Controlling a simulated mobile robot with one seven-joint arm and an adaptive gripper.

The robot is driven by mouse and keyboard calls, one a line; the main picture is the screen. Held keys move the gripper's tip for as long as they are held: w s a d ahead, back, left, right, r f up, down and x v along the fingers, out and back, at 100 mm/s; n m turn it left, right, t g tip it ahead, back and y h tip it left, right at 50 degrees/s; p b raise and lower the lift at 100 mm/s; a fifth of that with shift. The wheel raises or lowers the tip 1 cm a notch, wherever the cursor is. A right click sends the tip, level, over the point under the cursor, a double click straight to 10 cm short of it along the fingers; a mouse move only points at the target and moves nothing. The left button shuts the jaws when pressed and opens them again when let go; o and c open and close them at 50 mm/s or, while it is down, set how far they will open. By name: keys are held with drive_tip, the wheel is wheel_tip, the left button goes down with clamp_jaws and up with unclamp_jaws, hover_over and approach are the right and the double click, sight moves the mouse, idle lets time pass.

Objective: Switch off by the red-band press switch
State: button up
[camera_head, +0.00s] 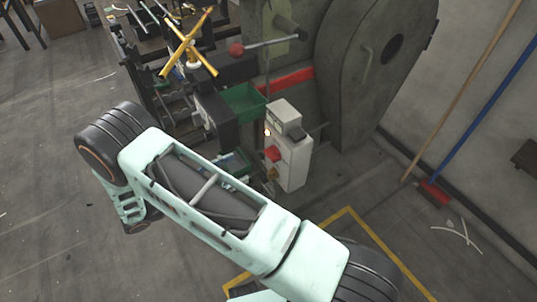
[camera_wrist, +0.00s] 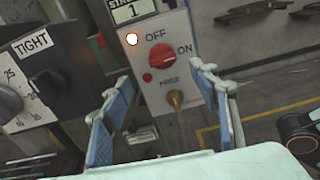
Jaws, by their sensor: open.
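The press with a red band (camera_head: 285,80) stands at top centre in the head view. Beside it is a pale switch box (camera_head: 293,160). Its red rotary switch (camera_wrist: 162,55) sits between the OFF and ON labels in the wrist view, and also shows in the head view (camera_head: 272,153). I cannot tell clearly which label it points to. A white lamp (camera_wrist: 131,39) glows beside OFF. My gripper (camera_wrist: 157,77) is open and empty, its blue-padded fingers spread before the box, apart from the switch. In the head view my arm mostly hides it.
A brass knob (camera_wrist: 175,99) sits below the red switch. A dark box labelled TIGHT (camera_wrist: 48,72) with dials is at left.

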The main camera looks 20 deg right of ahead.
sight(268, 156)
drive_tip(key=shift+n, duration=0.3)
drive_tip(key=x, duration=1)
drive_tip(key=shift+d+f, duration=0.3)
drive_tip(key=shift+d, duration=0.1)
drive_tip(key=c, duration=1.2)
